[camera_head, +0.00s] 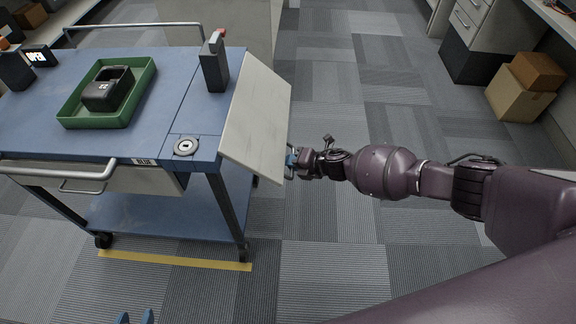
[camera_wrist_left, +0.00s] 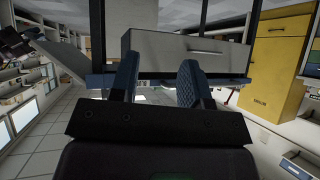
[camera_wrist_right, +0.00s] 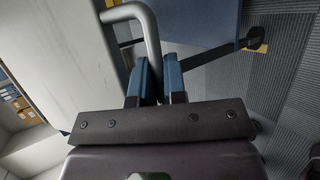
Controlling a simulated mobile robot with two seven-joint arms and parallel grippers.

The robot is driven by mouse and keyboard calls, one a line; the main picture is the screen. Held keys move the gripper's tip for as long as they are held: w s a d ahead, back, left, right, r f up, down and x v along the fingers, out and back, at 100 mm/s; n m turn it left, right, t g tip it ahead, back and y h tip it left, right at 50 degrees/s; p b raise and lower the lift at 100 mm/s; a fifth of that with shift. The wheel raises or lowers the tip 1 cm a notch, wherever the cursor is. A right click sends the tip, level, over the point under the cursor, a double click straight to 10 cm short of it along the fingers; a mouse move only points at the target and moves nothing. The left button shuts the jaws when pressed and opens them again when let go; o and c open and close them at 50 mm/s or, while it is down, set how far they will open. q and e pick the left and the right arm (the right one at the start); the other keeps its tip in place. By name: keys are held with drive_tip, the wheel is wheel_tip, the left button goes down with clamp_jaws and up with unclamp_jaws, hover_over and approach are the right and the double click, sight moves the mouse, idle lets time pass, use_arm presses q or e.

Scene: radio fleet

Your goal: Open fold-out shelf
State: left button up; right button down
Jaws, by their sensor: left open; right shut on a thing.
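The fold-out shelf (camera_head: 256,118) is a pale grey panel along the right side of the blue cart. It is tilted, sloping outward and down from the cart's edge. My right gripper (camera_head: 291,162) is at the shelf's outer edge. In the right wrist view its blue fingers (camera_wrist_right: 157,82) are shut on a metal bar handle (camera_wrist_right: 151,38) beside the panel. My left gripper (camera_head: 135,317) shows only its blue fingertips at the bottom. In the left wrist view it is open and empty (camera_wrist_left: 157,85), facing the cart's drawer (camera_wrist_left: 188,53).
The blue cart top (camera_head: 165,55) holds a green tray (camera_head: 135,110) with a black box (camera_head: 108,88), a grey handheld radio (camera_head: 214,66) and a round disc (camera_head: 186,146). Cardboard boxes (camera_head: 520,100) stand far right.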

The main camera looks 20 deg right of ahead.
use_arm(q)
wheel_tip(320, 180, up, 10)
drive_tip(key=t+p, duration=0.1)
drive_tip(key=p, duration=0.9)
drive_tip(key=shift+a+r+p, duration=0.15)
drive_tip(key=shift+a+p, duration=0.15)
drive_tip(key=shift+p, duration=0.1)
use_arm(e)
drive_tip(key=s+d+r, duration=0.1)
drive_tip(key=d+r, duration=0.1)
drive_tip(key=r, duration=0.5)
drive_tip(key=d+r, duration=0.3)
drive_tip(key=r, duration=0.5)
drive_tip(key=shift+s+r, duration=0.2)
drive_tip(key=shift+s, duration=0.2)
use_arm(q)
drive_tip(key=shift+w, duration=0.1)
use_arm(e)
drive_tip(key=c, duration=1.2)
unclamp_jaws()
use_arm(q)
drive_tip(key=shift+a, duration=0.1)
